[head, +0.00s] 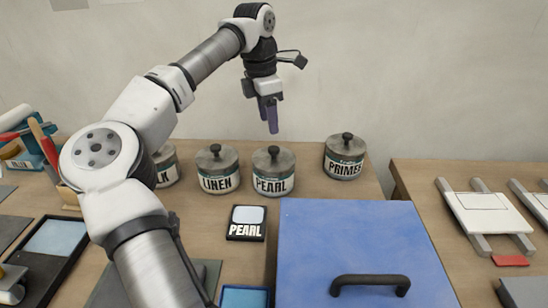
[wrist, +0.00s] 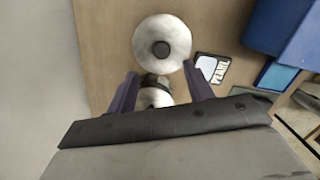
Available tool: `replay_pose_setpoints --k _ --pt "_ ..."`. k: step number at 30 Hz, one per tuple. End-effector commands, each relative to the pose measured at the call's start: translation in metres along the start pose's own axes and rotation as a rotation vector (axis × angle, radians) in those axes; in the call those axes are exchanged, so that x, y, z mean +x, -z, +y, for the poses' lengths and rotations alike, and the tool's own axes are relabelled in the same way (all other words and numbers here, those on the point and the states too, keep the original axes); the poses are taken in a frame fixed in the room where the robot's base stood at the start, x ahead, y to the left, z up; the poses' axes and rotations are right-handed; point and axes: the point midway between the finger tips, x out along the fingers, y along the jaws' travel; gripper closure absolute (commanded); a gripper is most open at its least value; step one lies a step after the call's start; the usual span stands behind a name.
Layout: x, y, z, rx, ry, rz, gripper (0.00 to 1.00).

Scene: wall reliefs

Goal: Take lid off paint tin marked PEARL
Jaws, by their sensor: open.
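The paint tin marked PEARL (head: 273,182) stands upright on the wooden bench, between the LINEN tin (head: 218,182) and the PRIMER tin (head: 344,166). Its grey lid (head: 262,160) with a dark round knob is on it. My gripper (head: 270,128) points down, above and apart from the tins, with nothing held. In the wrist view, my gripper (wrist: 159,72) has its two purple fingers spread apart. Ahead of the fingertips is a round lid (wrist: 178,35), seemingly PEARL's, judging by the card beside it. Another lid (wrist: 155,97), seemingly LINEN's, shows between the fingers, partly hidden.
A card marked PEARL (head: 246,223) lies in front of the tins. A large blue box (head: 350,235) with a dark handle stands at front right. A tin ending in LK (head: 166,166) is partly behind my arm. The wall (head: 400,80) is behind.

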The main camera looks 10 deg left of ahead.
Motion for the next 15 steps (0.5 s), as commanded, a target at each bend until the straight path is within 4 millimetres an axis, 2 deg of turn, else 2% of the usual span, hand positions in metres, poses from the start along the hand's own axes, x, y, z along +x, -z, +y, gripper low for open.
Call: replay_pose_setpoints --k 3,10,15 --pt "0.016 0.0 0.0 0.001 0.002 -0.001 0.48" --pt "0.032 0.0 -0.001 0.0 0.001 0.0 0.48" --pt "0.058 -0.001 -0.005 0.002 0.004 0.0 0.48"
